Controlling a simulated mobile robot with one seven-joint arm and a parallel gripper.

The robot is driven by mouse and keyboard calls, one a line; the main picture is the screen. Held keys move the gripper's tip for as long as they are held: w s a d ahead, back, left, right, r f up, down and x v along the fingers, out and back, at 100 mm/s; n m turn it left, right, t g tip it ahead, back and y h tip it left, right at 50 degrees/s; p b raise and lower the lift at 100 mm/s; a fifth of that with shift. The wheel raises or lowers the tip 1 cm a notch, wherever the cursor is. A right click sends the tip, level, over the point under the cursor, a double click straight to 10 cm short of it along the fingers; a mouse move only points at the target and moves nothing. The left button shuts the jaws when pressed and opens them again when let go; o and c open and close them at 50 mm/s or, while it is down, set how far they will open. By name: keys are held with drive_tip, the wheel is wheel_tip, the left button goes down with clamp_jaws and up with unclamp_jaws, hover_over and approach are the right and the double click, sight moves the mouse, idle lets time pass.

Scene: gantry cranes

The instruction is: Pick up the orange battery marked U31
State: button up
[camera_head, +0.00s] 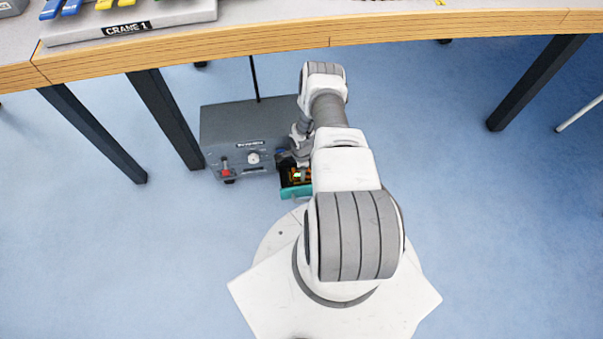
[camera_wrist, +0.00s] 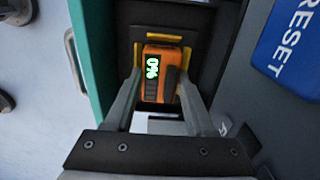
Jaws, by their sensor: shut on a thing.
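The orange battery (camera_wrist: 161,75) sits in a dark slot in the wrist view, with a green "0%" display on its face. No U31 marking can be read on it. My gripper (camera_wrist: 158,82) is around the battery, one finger on each side, shut on it. In the head view, the orange of the battery (camera_head: 303,176) shows beside a small green light, partly hidden by my arm.
A grey box (camera_head: 237,137) with a red switch and a dial stands on the blue floor under the table (camera_head: 330,38). A blue RESET label (camera_wrist: 292,40) is close at the right of the wrist view. Dark table legs (camera_head: 167,120) stand at left.

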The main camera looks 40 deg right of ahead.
clamp_jaws()
